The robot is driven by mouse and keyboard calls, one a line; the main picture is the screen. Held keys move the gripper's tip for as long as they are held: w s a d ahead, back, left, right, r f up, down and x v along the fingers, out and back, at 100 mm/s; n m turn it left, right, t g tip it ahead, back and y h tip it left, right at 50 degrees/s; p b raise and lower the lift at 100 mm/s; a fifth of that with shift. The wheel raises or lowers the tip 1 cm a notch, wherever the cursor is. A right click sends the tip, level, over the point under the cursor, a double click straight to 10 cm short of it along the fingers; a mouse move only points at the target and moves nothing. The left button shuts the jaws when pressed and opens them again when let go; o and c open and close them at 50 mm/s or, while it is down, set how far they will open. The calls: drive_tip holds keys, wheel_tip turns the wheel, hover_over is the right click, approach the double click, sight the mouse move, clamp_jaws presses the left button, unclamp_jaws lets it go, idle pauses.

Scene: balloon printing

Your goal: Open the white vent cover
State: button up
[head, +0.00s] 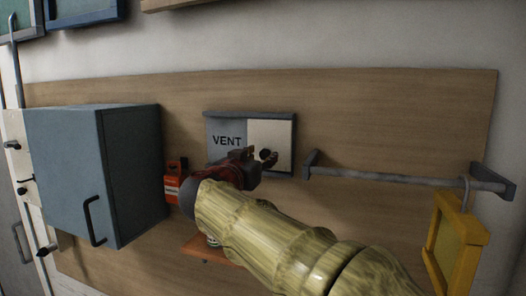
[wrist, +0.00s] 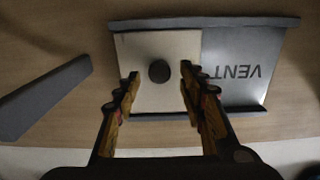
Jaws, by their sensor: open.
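The white vent cover (head: 272,134) is a square panel with a dark round knob, at the right half of a grey frame (head: 248,114) on the wooden wall board. The plate beside it reads "VENT" (head: 226,140). In the wrist view the cover (wrist: 180,48) is seen upside down, with its knob (wrist: 159,71) between and beyond my fingertips. My gripper (wrist: 158,72) is open, one finger on each side of the knob, with no visible contact. In the head view my gripper (head: 262,158) is in front of the cover's lower part and hides some of it.
A blue-grey cabinet (head: 65,170) with a black handle stands out at the left. A grey rail (head: 390,176) runs to the right, with a yellow frame (head: 455,250) hanging from it. An orange item (head: 172,187) is left of my gripper.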

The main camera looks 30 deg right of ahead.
drive_tip(key=shift+x, duration=1)
drive_tip(key=shift+c, duration=1.3)
drive_tip(key=c, duration=0.7)
clamp_jaws()
